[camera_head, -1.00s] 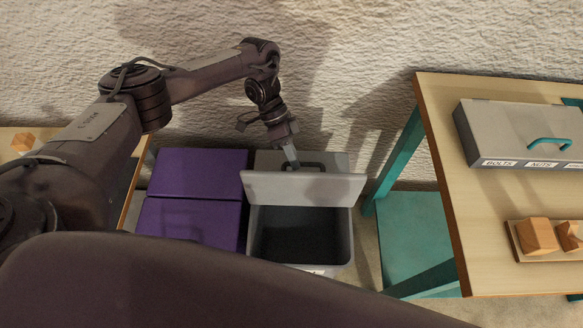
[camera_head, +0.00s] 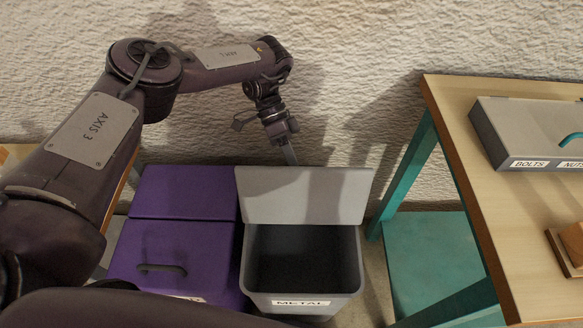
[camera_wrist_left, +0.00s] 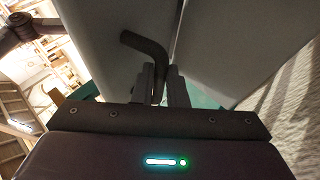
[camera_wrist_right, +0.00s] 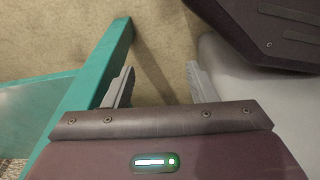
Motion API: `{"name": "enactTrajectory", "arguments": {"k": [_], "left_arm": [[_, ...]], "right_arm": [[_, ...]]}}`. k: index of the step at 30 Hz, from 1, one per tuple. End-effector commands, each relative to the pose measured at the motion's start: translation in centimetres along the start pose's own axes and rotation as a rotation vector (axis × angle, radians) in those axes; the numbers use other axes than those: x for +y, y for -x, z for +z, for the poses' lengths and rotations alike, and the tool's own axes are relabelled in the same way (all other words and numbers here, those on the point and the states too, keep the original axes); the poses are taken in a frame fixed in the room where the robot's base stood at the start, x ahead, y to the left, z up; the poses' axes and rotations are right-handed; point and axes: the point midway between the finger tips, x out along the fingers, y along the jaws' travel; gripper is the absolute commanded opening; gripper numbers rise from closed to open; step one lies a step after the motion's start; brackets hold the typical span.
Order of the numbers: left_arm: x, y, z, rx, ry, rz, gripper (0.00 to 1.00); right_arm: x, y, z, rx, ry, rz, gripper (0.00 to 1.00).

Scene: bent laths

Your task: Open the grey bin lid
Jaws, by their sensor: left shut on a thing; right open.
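The grey bin (camera_head: 300,262), labelled METAL, stands on the floor in the head view. Its front lid panel (camera_head: 308,192) is raised and the bin's dark inside shows, looking empty. My left gripper (camera_head: 291,158) is behind the raised panel, its fingertips partly hidden by it. In the left wrist view the left gripper (camera_wrist_left: 163,85) is shut on a dark bent handle (camera_wrist_left: 145,45), beside grey lid surfaces. My right gripper (camera_wrist_right: 160,88) is open and empty in the right wrist view, low near the teal frame and a grey surface.
A purple bin (camera_head: 180,252) with a closed lid and dark handle stands directly left of the grey bin. A wooden table (camera_head: 490,200) with teal legs stands at right, bearing a grey box (camera_head: 525,140) labelled BOLTS and NUTS. The textured wall is close behind.

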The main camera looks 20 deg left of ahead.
Motion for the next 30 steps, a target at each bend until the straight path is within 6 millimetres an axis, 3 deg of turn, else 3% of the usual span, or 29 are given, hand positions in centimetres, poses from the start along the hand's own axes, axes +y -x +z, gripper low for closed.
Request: {"name": "enactTrajectory", "arguments": {"k": [1, 2, 12, 24, 30], "left_arm": [[-0.6, -1.2, 0.7, -0.02, 0.009, 0.015, 0.0], [-0.7, -1.2, 0.7, -0.02, 0.011, 0.021, 0.0], [-1.5, -1.4, 0.7, -0.02, 0.039, 0.086, 0.0], [-2.1, -1.4, 0.7, -0.019, 0.064, 0.136, 0.0], [-2.2, -1.3, 0.7, -0.019, 0.069, 0.146, 0.0]], "right_arm": [[-0.1, -0.2, -0.9, 0.007, 0.0, -0.001, 0.52], [-0.1, 0.2, -1.5, 0.009, 0.0, -0.002, 0.52], [-2.0, 8.8, -6.5, -0.025, 0.041, -0.037, 0.52], [-2.8, 18.5, -7.7, -0.053, 0.079, -0.046, 0.52], [-3.2, 19.1, -7.9, -0.031, 0.09, -0.052, 0.52]]}}
